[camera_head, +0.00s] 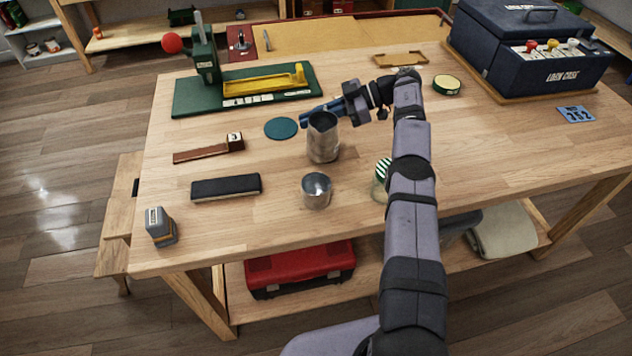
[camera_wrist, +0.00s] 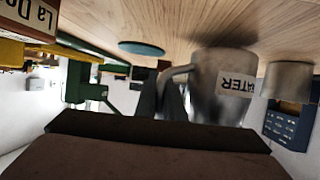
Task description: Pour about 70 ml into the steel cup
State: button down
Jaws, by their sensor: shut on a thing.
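A grey metal pitcher (camera_head: 323,143) is upright near the middle of the table. Its handle side and a WATER label show upside down in the wrist view (camera_wrist: 222,85). My gripper (camera_head: 318,110) is shut on the pitcher's handle, at its far side; the dark fingers (camera_wrist: 163,98) meet the handle in the wrist view. I cannot tell whether the pitcher's base touches the table. The steel cup (camera_head: 316,192) stands upright and open in front of the pitcher, a short gap away. It also shows beside the pitcher in the wrist view (camera_wrist: 289,79). The liquid level is not clear.
A green-striped jar (camera_head: 381,178) stands right of the cup, partly behind my arm. A black block (camera_head: 226,187), a wooden piece (camera_head: 208,149) and a teal disc (camera_head: 281,128) lie left. A grey device (camera_head: 160,226) stands at the left front. Bare tabletop surrounds the cup.

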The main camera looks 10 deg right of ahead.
jog(key=shift+r, duration=0.1)
